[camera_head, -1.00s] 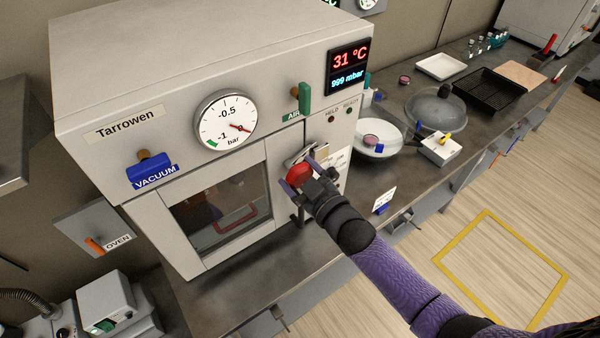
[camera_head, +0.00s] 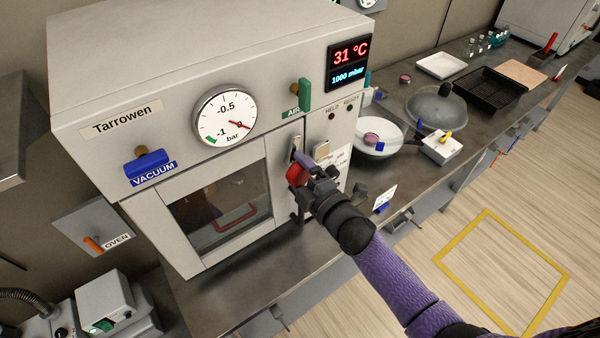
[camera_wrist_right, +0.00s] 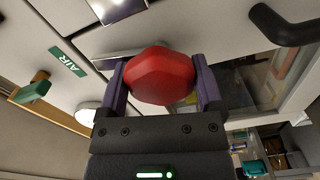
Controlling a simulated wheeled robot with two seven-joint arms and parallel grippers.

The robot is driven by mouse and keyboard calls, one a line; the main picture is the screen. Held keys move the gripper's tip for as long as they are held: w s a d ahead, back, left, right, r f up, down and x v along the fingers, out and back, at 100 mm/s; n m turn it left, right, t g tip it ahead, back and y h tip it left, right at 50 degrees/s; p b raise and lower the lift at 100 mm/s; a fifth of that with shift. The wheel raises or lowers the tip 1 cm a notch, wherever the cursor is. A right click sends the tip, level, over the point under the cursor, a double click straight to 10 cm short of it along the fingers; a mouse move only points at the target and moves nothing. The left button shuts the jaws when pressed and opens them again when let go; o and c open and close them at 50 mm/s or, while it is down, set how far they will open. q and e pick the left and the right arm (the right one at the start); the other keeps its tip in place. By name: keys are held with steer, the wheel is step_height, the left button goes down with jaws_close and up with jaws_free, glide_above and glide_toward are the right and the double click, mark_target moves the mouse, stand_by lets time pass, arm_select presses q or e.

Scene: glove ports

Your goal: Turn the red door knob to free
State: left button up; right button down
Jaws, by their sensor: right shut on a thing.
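The red door knob (camera_head: 296,174) is on the front of the grey Tarrowen vacuum oven (camera_head: 215,60), at the right edge of its windowed door. My right gripper (camera_head: 304,168) is shut on the knob. In the right wrist view the red knob (camera_wrist_right: 160,75) sits between the two purple fingers of the gripper (camera_wrist_right: 161,84), one on each side. The knob's mount is hidden behind it and the hand. The door looks closed. My left gripper is not in view.
A black door handle (camera_wrist_right: 290,25) is close to the knob. A green AIR valve (camera_head: 304,95) and a blue VACUUM valve (camera_head: 150,165) are on the oven front. The display (camera_head: 348,66) reads 31 °C and 1000 mbar. A white bowl (camera_head: 376,140) stands right of the oven.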

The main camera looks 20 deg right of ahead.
steer(key=shift+f+n, duration=0.1)
steer(key=shift+n, duration=1.1)
jaws_free()
steer(key=v, duration=1)
